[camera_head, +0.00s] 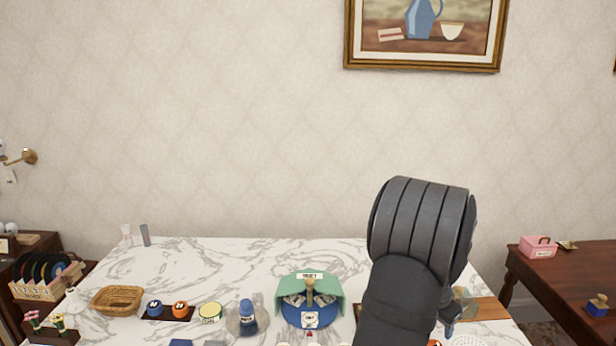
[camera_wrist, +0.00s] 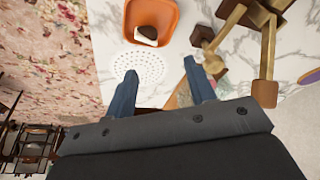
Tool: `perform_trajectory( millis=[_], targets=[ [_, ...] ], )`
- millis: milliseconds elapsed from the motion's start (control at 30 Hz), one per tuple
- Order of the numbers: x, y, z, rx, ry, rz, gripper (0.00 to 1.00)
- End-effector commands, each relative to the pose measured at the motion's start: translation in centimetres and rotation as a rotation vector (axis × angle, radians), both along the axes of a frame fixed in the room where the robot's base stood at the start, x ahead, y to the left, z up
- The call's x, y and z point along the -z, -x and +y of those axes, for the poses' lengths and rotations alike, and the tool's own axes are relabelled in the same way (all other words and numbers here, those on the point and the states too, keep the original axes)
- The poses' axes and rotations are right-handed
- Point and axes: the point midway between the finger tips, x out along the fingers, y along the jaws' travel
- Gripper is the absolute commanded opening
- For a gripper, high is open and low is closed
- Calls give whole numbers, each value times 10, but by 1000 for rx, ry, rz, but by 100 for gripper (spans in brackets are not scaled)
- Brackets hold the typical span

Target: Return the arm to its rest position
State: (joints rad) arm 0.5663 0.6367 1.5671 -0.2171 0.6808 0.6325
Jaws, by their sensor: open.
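My arm (camera_head: 415,260) rises in front of the right part of the marble table in the head view, and it hides what lies behind it. My gripper does not show clearly there. In the wrist view my gripper (camera_wrist: 162,92) is open, its two blue-grey fingers apart with nothing between them. Below the fingers are a white perforated round mat (camera_wrist: 138,68) and the marble tabletop. The fingers appear apart from these things.
An orange bowl (camera_wrist: 130,15) with a dark and white item and a brass-and-wood stand (camera_wrist: 265,60) lie near my gripper. The marble table (camera_head: 200,262) also holds a wicker basket (camera_head: 117,300), a green-and-blue holder (camera_head: 332,288) and a blue-capped jar (camera_head: 247,312). The table's back left is mostly clear.

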Motion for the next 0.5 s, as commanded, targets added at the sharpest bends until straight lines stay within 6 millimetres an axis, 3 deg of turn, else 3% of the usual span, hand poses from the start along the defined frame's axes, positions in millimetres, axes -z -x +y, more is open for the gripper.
perform_trajectory(
  millis=[500],
  targets=[
    [-1, -78, 74, -8, -4, 4, 50]
  ],
)
